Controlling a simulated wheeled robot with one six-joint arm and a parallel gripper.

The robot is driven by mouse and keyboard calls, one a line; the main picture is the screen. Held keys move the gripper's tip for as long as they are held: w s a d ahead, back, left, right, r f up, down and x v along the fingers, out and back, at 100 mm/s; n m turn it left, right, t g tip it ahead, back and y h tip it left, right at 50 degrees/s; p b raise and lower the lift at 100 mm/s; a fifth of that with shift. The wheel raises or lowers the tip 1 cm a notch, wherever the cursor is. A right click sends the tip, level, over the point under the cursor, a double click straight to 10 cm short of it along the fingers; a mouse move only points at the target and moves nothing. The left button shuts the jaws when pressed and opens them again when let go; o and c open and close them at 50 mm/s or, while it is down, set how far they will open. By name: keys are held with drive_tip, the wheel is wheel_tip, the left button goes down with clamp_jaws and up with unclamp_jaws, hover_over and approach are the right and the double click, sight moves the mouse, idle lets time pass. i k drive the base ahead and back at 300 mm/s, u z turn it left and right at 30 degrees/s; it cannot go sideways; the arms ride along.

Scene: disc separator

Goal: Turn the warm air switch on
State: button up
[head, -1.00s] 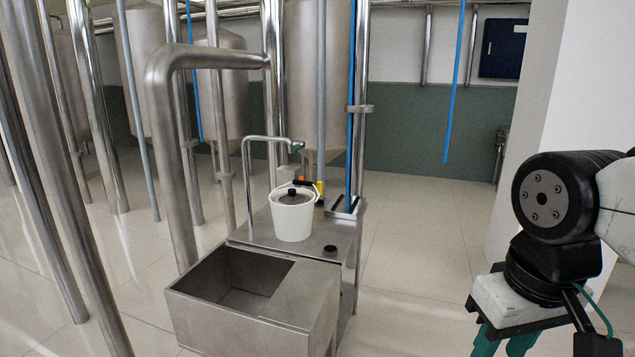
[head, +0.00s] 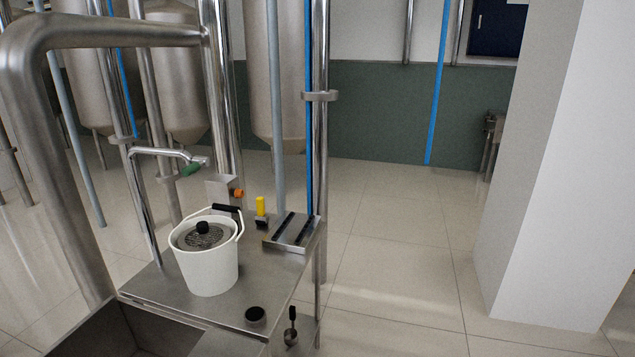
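No control in view carries a readable label, so I cannot tell which one is the warm air switch. On the steel bench (head: 190,305) I see a small metal box (head: 221,190) with an orange knob (head: 239,193). Beside it stands an upright yellow piece (head: 261,206) on a dark base. A round black knob (head: 255,315) sits near the bench's front edge. A black-handled lever (head: 292,325) is below the bench's front right side. My gripper is out of view.
A white bucket (head: 208,268) with a grated lid stands on the bench, near a green-handled tap (head: 192,168). A steel sink (head: 110,335) is at front left and a thick pipe (head: 62,170) at left. The floor (head: 400,265) is clear up to a white pillar (head: 545,170).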

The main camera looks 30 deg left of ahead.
sight(238, 193)
drive_tip(key=z, duration=0.15)
drive_tip(key=i, duration=0.9)
drive_tip(key=u, duration=0.55)
drive_tip(key=i, duration=0.85)
drive_tip(key=u, duration=1)
drive_tip(key=i, duration=0.3)
drive_tip(key=u, duration=0.25)
